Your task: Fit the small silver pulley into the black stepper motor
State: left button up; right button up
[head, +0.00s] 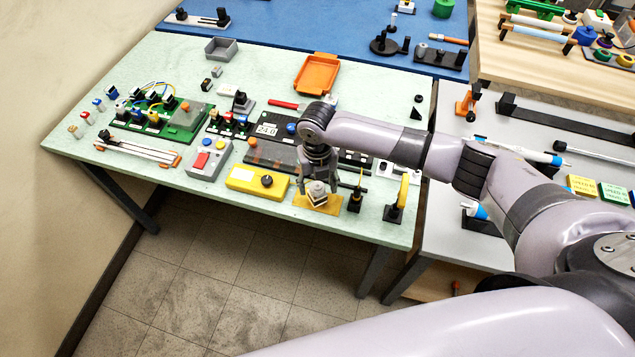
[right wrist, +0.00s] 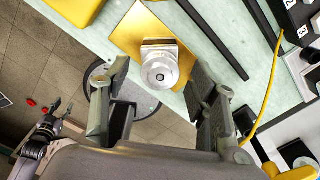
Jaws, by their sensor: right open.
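A small silver round part (head: 318,197), which looks like the pulley, stands upright on a yellow square plate (head: 303,205) near the green table's front edge. In the right wrist view the silver part (right wrist: 160,66) shows a round top with a central hub, on the yellow plate (right wrist: 130,32). My right gripper (head: 318,186) is open above it, pointing down. In the right wrist view the gripper (right wrist: 158,74) has a finger on either side of the part, with gaps. I cannot pick out the black stepper motor for certain; a black block (head: 242,102) sits further back.
A yellow box with a black knob (head: 258,181) stands left of the plate. Small black stands (head: 356,192) and a yellow hook on a black base (head: 399,199) stand right. An orange tray (head: 316,74) lies behind. The table's front edge is close.

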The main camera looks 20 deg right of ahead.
jog(key=shift+r, duration=0.1)
notch_tip(320, 180, up, 12)
dwell(0.5)
dwell(0.5)
